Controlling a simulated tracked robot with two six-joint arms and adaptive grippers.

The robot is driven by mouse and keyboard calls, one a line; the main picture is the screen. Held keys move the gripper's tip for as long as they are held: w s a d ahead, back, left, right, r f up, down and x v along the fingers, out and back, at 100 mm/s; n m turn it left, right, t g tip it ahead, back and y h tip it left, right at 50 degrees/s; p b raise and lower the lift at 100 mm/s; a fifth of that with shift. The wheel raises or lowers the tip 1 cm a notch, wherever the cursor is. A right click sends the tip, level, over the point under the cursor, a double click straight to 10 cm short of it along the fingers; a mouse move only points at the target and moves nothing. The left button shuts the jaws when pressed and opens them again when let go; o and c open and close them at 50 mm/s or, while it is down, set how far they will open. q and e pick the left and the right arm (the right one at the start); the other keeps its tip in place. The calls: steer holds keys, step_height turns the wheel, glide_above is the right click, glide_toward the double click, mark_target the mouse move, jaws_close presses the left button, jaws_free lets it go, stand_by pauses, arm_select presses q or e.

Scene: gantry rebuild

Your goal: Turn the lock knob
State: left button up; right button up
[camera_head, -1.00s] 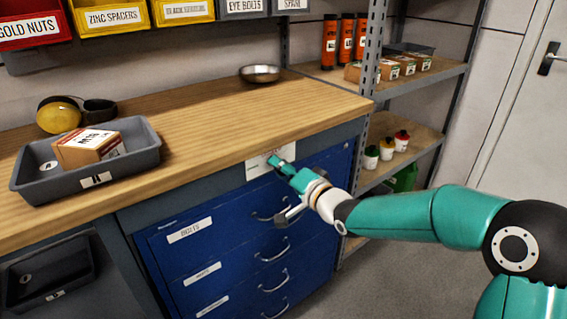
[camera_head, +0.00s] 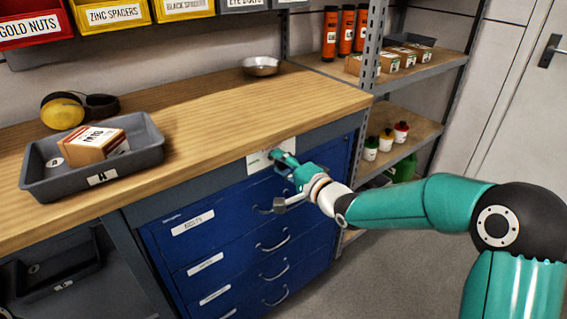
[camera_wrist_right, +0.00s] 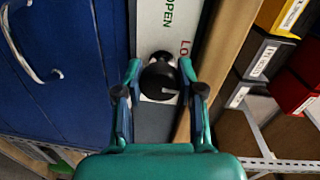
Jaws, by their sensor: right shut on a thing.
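The lock knob (camera_wrist_right: 158,76) is black and round. It sits on the white label plate (camera_wrist_right: 165,25), which reads "OPEN" and has the start of another word beginning "LO". In the head view the plate (camera_head: 257,163) is on the cabinet's top rail, above the blue drawers, and the knob is hidden behind my gripper. My right gripper (camera_head: 283,160) is at the plate's right part. In the right wrist view my right gripper (camera_wrist_right: 160,72) has a finger on each side of the knob and is shut on it. My left gripper is in neither view.
Blue drawers (camera_head: 212,262) with metal handles lie below the plate. The wooden worktop (camera_head: 215,122) overhangs above, holding a grey tray (camera_head: 55,183) with a box, ear defenders (camera_head: 62,113) and a metal bowl (camera_head: 261,66). A shelf rack (camera_head: 410,135) stands to the right.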

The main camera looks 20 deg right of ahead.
steer(key=o, duration=1.2)
steer(key=shift+w+d+f, duration=0.1)
steer(key=shift+d, duration=0.1)
steer(key=shift+c, duration=0.2)
steer(key=shift+a, duration=0.1)
steer(key=v, duration=1.2)
